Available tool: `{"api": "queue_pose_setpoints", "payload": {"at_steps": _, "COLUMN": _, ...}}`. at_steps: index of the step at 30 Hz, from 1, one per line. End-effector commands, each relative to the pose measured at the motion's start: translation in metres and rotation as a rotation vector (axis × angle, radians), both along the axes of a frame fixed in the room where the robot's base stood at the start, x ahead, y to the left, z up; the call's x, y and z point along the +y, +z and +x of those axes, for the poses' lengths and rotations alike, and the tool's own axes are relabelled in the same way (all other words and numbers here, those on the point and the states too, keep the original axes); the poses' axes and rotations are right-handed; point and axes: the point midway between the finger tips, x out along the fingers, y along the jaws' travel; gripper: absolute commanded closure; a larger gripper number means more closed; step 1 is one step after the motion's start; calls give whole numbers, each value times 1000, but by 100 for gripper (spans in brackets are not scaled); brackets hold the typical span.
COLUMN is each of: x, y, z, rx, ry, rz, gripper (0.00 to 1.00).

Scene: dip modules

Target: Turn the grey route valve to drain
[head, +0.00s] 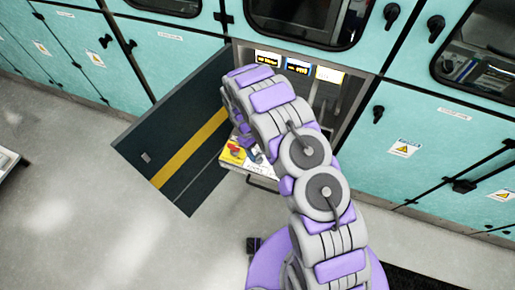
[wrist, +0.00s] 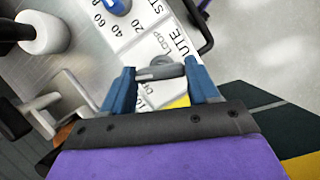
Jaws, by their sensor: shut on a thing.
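The grey route valve (wrist: 158,73) shows in the wrist view as a short bar handle with a round hub, on a white label plate (wrist: 140,52). The plate carries partly hidden lettering, with LOOP and the end of ROUTE readable. My gripper (wrist: 160,68) has its two blue fingers on either side of the handle, shut on it. The handle lies crosswise between the fingers; I cannot tell which mark it points at. The drain lettering is mostly covered. In the head view my arm hides the gripper and the valve.
A blue knob (wrist: 115,6) with a number scale sits beyond the valve. A white cylinder (wrist: 42,32) stands at left. In the head view, a dark open door (head: 180,140) with a yellow stripe hangs left of the bay; a red part (head: 235,150) and lit displays (head: 298,66) show.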

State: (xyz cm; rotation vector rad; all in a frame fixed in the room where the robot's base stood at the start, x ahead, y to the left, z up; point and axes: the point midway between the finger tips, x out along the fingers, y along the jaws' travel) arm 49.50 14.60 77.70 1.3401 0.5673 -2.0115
Motion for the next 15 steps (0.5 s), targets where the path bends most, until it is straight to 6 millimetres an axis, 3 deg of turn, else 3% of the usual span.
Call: {"api": "queue_pose_setpoints", "payload": {"at_steps": 15, "x": 2, "y": 2, "z": 0, "rx": -5, "ry": 361, "rz": 3, "gripper": 71}}
